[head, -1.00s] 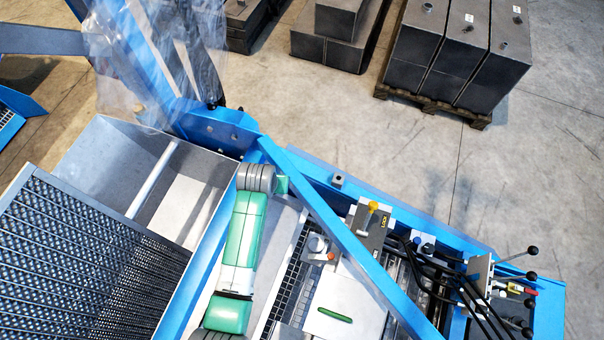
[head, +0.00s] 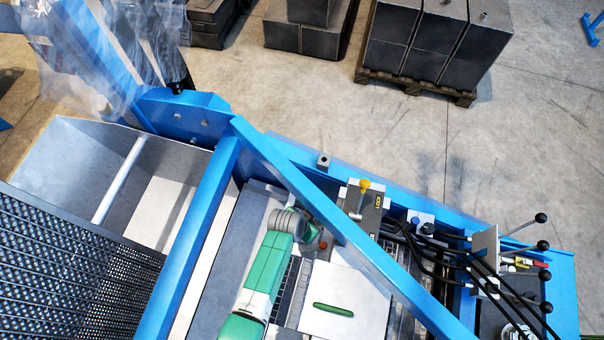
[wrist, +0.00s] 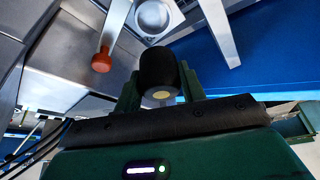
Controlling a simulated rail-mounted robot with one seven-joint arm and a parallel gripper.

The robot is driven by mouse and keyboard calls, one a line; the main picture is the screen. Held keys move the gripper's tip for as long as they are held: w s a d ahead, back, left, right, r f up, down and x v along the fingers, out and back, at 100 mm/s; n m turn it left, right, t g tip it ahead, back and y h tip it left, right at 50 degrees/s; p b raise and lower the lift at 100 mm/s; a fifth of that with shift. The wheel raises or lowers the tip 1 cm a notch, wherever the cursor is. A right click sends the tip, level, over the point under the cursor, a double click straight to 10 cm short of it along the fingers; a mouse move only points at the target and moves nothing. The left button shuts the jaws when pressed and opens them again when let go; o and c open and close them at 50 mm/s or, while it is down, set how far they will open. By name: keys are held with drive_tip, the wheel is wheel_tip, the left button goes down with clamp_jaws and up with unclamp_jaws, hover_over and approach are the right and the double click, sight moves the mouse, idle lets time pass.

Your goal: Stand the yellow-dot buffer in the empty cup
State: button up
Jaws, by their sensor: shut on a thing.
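In the wrist view my gripper (wrist: 159,80) is shut on a short black cylindrical buffer (wrist: 157,66), with a green finger on either side. A pale yellow dot shows on the buffer's near end. Beyond it, at the top of the wrist view, is a round metal cup (wrist: 172,20) with a bright rim, apart from the buffer in the picture. The cup's inside is only partly seen and the height gap cannot be told. In the head view my arm's wrist and the blue beam hide the gripper, the buffer and the cup.
A diagonal blue beam (head: 320,208) crosses above the work area. A white plate (head: 365,290) carries a green bar. Black-knobbed levers stand at right.

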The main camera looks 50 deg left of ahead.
wheel_tip(320, 180, down, 9)
drive_tip(key=b, duration=0.8)
drive_tip(key=shift+s+d+f, duration=0.15)
drive_tip(key=shift+s+f, duration=0.2)
drive_tip(key=shift+f, duration=0.15)
drive_tip(key=o, duration=0.9)
drive_tip(key=shift+s+f+b, duration=0.1)
drive_tip(key=shift+b, duration=0.2)
drive_tip(key=shift+o, duration=0.9)
drive_tip(key=w+p+v, duration=0.1)
drive_tip(key=p+v, duration=0.2)
drive_tip(key=v, duration=0.5)
drive_tip(key=shift+r, duration=0.5)
